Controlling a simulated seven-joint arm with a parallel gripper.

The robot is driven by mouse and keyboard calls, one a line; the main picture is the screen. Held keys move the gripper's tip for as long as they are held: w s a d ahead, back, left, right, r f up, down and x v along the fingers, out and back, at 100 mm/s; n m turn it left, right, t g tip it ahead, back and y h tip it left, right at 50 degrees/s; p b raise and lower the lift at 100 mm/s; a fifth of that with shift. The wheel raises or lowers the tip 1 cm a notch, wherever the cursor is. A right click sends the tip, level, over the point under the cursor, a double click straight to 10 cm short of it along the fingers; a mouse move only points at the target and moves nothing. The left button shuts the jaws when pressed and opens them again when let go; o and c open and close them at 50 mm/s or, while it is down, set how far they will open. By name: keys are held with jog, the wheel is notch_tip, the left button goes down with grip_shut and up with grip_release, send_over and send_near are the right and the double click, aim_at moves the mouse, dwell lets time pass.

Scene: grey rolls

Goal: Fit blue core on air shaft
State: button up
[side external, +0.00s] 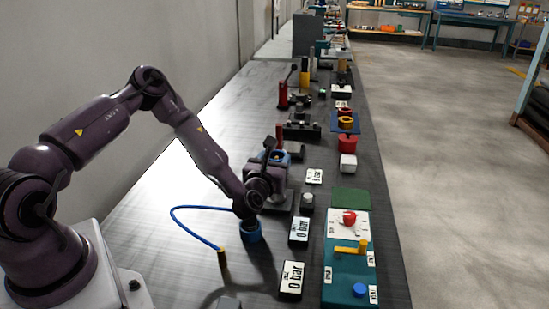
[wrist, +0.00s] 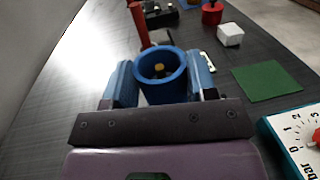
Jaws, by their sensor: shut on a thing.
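The blue core (wrist: 149,92) is a hollow ring, held between the light blue fingers of my gripper (wrist: 161,82) in the wrist view. A small yellow piece (wrist: 159,68) and dark parts show inside its opening; I cannot tell whether they are in the core or beyond it. I cannot identify the air shaft with certainty; my arm and the core hide part of the area.
A blue hose (side external: 190,208) curves to a brownish nozzle (side external: 222,258) left of the core. A red post (wrist: 138,25) stands behind the core.

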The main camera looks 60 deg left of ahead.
jog(key=shift+f, duration=1.5)
jog(key=o, duration=1)
jog(key=shift+f, duration=0.15)
jog(key=shift+s, duration=0.1)
jog(key=v, duration=1.1)
jog(key=shift+d+f, duration=0.15)
jog(key=shift+s+d, duration=0.15)
jog(key=shift+s, duration=0.2)
jog(key=shift+r, duration=0.25)
